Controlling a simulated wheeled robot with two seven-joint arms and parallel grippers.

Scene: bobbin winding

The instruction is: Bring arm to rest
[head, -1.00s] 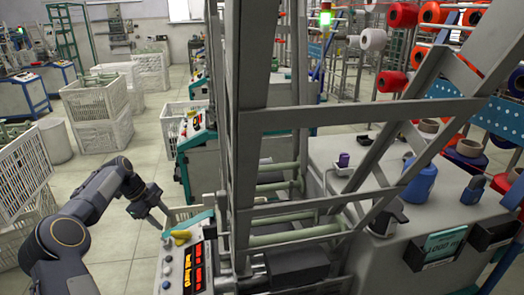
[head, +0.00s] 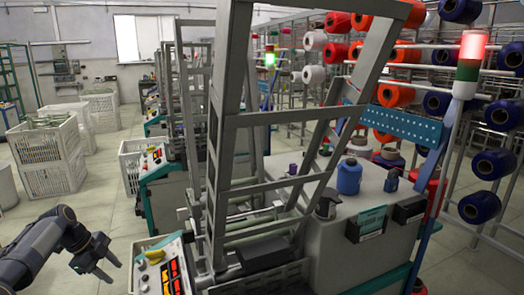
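My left arm comes in at the lower left of the head view. Its dark grey gripper (head: 113,275) hangs over the floor, left of the winding machine's control panel (head: 168,275) and apart from it. Its two fingers look spread, with nothing seen between them. My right arm and gripper are not in view.
The winding machine's grey frame (head: 217,150) stands tall in the middle. White crates (head: 48,150) are stacked at left. Yarn racks with red and blue spools (head: 494,163) fill the right.

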